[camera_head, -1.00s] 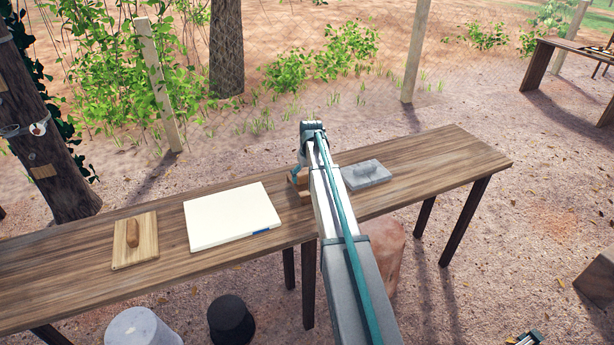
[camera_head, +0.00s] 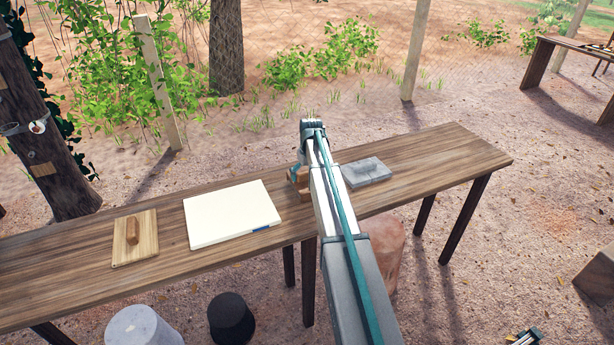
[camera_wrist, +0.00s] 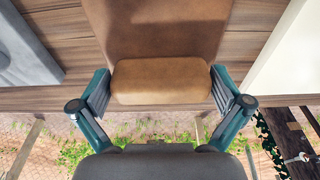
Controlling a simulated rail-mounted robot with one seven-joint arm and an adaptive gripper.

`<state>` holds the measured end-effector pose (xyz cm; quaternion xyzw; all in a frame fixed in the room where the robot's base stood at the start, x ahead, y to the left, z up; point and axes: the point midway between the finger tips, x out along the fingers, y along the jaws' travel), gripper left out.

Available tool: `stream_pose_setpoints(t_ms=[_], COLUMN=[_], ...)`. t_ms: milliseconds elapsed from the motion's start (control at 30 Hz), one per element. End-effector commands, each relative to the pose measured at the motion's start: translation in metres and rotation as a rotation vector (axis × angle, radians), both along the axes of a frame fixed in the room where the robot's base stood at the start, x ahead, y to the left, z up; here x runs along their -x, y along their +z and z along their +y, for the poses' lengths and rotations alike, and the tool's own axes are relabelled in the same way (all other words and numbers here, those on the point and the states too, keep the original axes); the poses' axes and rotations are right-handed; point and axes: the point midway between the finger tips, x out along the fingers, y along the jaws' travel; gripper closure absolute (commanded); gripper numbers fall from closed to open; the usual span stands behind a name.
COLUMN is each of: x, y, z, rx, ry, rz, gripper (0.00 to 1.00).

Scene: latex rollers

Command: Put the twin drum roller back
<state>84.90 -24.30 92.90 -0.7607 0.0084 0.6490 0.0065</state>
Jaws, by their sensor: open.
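A brown block (camera_wrist: 160,82) lies between the fingers of my gripper (camera_wrist: 161,90) in the wrist view. A larger brown surface (camera_wrist: 155,28) extends behind it. Both fingers stand open, one at each side of the block; whether they touch it is hard to tell. In the head view, part of a brown wooden thing (camera_head: 298,178) shows on the table beside my arm, which hides the rest and most of my gripper. I cannot make out the drums of a twin drum roller.
On the wooden table (camera_head: 430,165), a grey slab (camera_head: 366,171) lies right of the brown thing. A white board (camera_head: 232,213) lies left of it. Further left is a tan board (camera_head: 148,246) with a wooden block (camera_head: 132,230) on it. The table's right end is clear.

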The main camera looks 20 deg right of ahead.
Motion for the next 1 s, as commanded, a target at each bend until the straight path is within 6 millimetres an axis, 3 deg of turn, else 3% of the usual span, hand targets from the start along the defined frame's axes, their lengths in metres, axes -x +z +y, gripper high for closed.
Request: stream_pose_setpoints(t_ms=[600,800,1000], x=[0.015,0.018,0.019], y=[0.102,0.120,0.125], z=[0.000,0.000,0.000], rx=[0.001,0.000,0.000], ry=[-0.001,-0.001,0.000], rz=[-0.003,-0.001,-0.001], gripper=[0.00,0.00,0.00])
